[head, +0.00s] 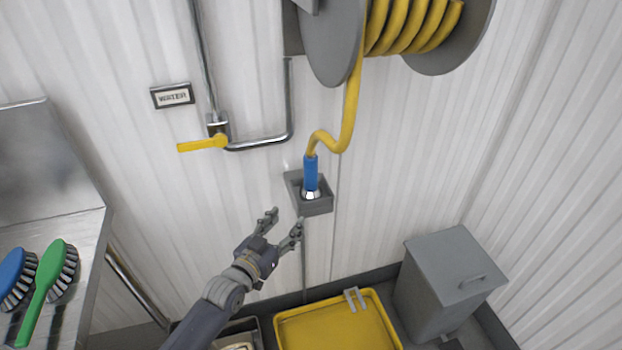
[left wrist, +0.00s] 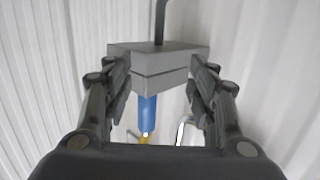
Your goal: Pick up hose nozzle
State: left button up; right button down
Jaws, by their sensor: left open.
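The hose nozzle (head: 311,173) is blue with a pale metal tip. It stands upright, tip down, in a small grey wall holder (head: 318,206), and the yellow hose (head: 350,110) runs up from it. My left gripper (head: 284,222) is open and empty, below and slightly left of the holder in the head view. In the left wrist view, the grey holder (left wrist: 150,72) shows between the open fingers (left wrist: 160,85), with the blue nozzle (left wrist: 147,112) beyond it, upside down in the picture. The nozzle's tip is partly hidden inside the holder. My right gripper is not in view.
A grey hose reel (head: 335,45) hangs above. A yellow valve handle (head: 203,144) on a metal pipe is at left. Green (head: 45,295) and blue (head: 12,275) brushes lie on a metal counter. A yellow tub (head: 335,325) and grey bin (head: 450,280) stand below.

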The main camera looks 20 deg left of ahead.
pick_arm(q)
jog(key=t, duration=0.1)
send_near(307, 182)
jog(key=w, duration=0.1)
jog(key=shift+h, duration=0.3)
jog(key=w, duration=0.4)
jog(key=shift+w+f+p, duration=0.15)
jog(key=shift+w+p, duration=0.15)
jog(key=shift+w, duration=0.1)
jog(key=shift+w+d+f+p, duration=0.15)
jog(key=shift+w+d, duration=0.2)
jog(key=shift+w, duration=0.6)
jog(key=shift+w+d+r+p, duration=0.1)
jog(key=shift+w+d+p, duration=0.2)
jog(key=shift+w, duration=0.65)
jog(key=shift+w+d+f+p, duration=0.1)
jog(key=shift+w+d, duration=0.3)
jog(key=shift+w, duration=0.6)
grip_shut()
